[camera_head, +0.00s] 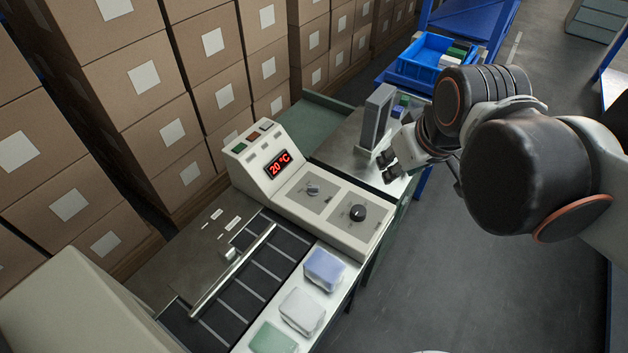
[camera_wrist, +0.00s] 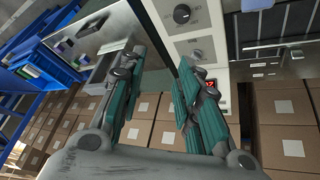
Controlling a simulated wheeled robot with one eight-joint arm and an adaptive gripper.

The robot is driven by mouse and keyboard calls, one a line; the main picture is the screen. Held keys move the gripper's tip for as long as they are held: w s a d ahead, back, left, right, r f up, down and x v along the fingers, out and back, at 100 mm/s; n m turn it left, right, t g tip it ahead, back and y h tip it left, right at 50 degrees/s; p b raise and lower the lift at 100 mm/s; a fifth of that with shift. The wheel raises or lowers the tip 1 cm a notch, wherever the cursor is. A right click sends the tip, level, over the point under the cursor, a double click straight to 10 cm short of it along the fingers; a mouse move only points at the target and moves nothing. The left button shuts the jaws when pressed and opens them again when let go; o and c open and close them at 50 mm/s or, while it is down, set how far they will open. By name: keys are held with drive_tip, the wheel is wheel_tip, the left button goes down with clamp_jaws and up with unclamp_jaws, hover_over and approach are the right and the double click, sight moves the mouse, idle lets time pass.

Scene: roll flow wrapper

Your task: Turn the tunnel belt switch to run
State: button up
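The beige control panel (camera_head: 325,222) has a small grey switch knob (camera_head: 313,189) and a round black dial (camera_head: 357,212) on its sloped face. The switch knob also shows in the wrist view (camera_wrist: 196,55), with the dial (camera_wrist: 182,13) above it. Labels are too small to read, so I cannot tell which control is the tunnel belt switch or how it is set. My gripper (camera_head: 387,167) is open and empty, up and to the right of the panel in the head view, apart from both controls. Its two fingers (camera_wrist: 158,68) are spread in the wrist view.
A red display (camera_head: 279,164) reads 20 °C beside coloured buttons (camera_head: 252,137). A grey upright block (camera_head: 377,117) stands near my gripper. A dark belt (camera_head: 250,290) and wrapped packs (camera_head: 302,311) lie in front. Stacked cartons (camera_head: 220,93) line the back; a blue crate (camera_head: 418,62) stands behind.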

drive_tip(key=w+a+n+g+p, duration=0.1)
drive_tip(key=w+a+n+g, duration=0.2)
drive_tip(key=w, duration=0.4)
drive_tip(key=n+g+p, duration=0.2)
drive_tip(key=n+g, duration=0.1)
drive_tip(key=n, duration=0.7)
hover_over(313, 186)
wheel_tip(313, 186, down, 10)
wheel_tip(313, 186, down, 13)
drive_tip(key=b, duration=0.4)
drive_tip(key=shift+b, duration=0.35)
clamp_jaws()
